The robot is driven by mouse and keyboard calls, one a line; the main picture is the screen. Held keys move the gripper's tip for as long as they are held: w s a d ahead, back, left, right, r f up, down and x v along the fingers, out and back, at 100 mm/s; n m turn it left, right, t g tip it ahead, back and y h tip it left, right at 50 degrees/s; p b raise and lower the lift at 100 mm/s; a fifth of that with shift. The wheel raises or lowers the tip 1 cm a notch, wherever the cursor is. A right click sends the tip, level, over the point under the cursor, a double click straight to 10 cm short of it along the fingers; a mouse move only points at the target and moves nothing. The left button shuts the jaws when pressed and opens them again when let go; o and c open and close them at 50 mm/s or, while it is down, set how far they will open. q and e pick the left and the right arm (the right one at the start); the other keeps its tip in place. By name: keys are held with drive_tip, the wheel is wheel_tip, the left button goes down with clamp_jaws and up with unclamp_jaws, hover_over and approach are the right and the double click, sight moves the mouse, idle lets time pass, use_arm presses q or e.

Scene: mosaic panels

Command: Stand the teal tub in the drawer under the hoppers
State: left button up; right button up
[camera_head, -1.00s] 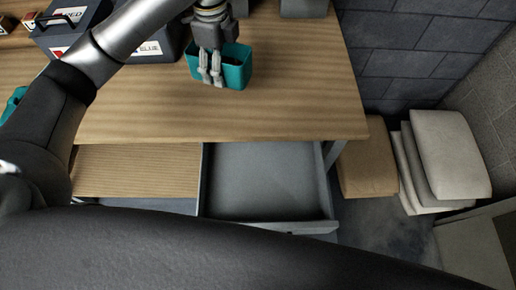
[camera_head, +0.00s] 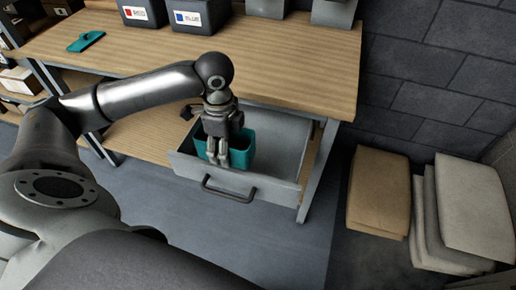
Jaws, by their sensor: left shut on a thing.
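The teal tub (camera_head: 241,152) is upright at the open grey drawer (camera_head: 282,160), low over or inside its left front part. I cannot tell whether it touches the drawer floor. My left gripper (camera_head: 218,158) points down and is shut on the tub's near left wall. The drawer is pulled out below the wooden workbench (camera_head: 300,75), and its dark handle (camera_head: 229,191) faces me. The hoppers at the bench's back are grey, labelled RED (camera_head: 140,12) and BLUE (camera_head: 196,15). My right gripper is not in view.
A wooden lower shelf (camera_head: 150,140) is left of the drawer. The floor before the drawer is clear.

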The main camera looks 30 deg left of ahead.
use_arm(q)
drive_tip(key=w+f, duration=0.3)
drive_tip(key=w, duration=0.1)
drive_tip(key=w+a+f, duration=0.1)
drive_tip(key=w+f, duration=0.1)
drive_tip(key=w, duration=0.2)
drive_tip(key=w+f, duration=0.3)
drive_tip(key=w, duration=0.1)
drive_tip(key=shift+w+a+f+b, duration=0.2)
drive_tip(key=shift+a+f+b, duration=0.1)
drive_tip(key=shift+a+f, duration=0.1)
drive_tip(key=shift+w+f, duration=0.4)
wheel_tip(320, 180, down, 3)
drive_tip(key=shift+s, duration=0.1)
drive_tip(key=o, duration=1.2)
drive_tip(key=shift+f, duration=0.1)
drive_tip(key=shift+o, duration=0.2)
